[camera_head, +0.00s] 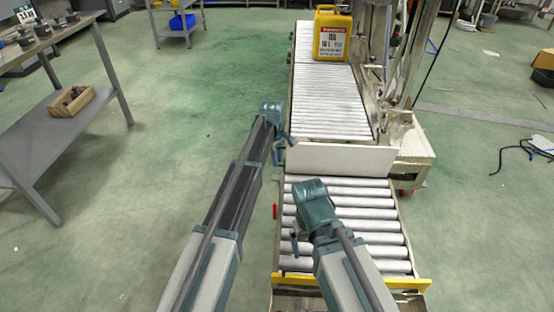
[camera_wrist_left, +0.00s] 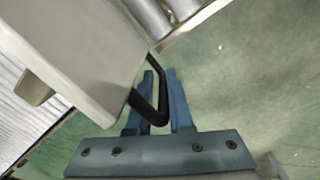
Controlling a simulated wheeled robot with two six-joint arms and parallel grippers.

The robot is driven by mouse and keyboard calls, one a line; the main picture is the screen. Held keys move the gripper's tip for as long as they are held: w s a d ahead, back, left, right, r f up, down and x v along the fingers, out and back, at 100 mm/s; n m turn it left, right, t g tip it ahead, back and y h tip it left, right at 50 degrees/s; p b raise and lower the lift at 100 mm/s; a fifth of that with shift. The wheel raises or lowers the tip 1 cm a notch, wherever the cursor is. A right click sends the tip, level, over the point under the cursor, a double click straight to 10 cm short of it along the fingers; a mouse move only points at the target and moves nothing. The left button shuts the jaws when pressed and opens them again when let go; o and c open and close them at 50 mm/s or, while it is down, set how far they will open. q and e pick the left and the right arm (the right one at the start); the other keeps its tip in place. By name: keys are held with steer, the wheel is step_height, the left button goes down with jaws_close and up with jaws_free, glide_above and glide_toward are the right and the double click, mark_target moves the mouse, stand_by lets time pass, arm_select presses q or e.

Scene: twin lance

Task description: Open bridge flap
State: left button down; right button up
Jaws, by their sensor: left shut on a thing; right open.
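The bridge flap is a pale beige panel (camera_head: 345,160) across the gap between two roller conveyor sections. Its broad face shows in the head view, so it looks raised, but I cannot tell its exact angle. In the left wrist view the panel (camera_wrist_left: 85,60) fills the upper left, with a black bar handle (camera_wrist_left: 161,80) at its edge. My left gripper (camera_head: 283,147) is at the flap's left end; in the wrist view its blue fingers (camera_wrist_left: 165,98) are shut around the handle. My right gripper (camera_head: 296,240) is open above the near rollers; its fingertips are partly hidden.
The near roller section (camera_head: 370,223) has a yellow front bar (camera_head: 408,284). On the far section (camera_head: 325,105) stands a yellow canister (camera_head: 332,35). A machine frame stands right of the conveyor. A grey table (camera_head: 60,130) is at left; the floor between is clear.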

arm_select(q)
steer(key=shift+s+a, duration=0.2)
steer(key=shift+s, duration=0.2)
stand_by(0.4)
steer(key=shift+w, duration=0.3)
arm_select(e)
steer(key=shift+f+b, duration=0.85)
steer(key=shift+f, duration=0.25)
arm_select(q)
steer(key=w+g, duration=0.1)
steer(key=g, duration=0.1)
steer(key=w+g, duration=0.2)
steer(key=g, duration=0.1)
steer(key=shift+w+f+g, duration=0.25)
steer(key=shift+w+g, duration=0.05)
steer(key=shift+w, duration=0.05)
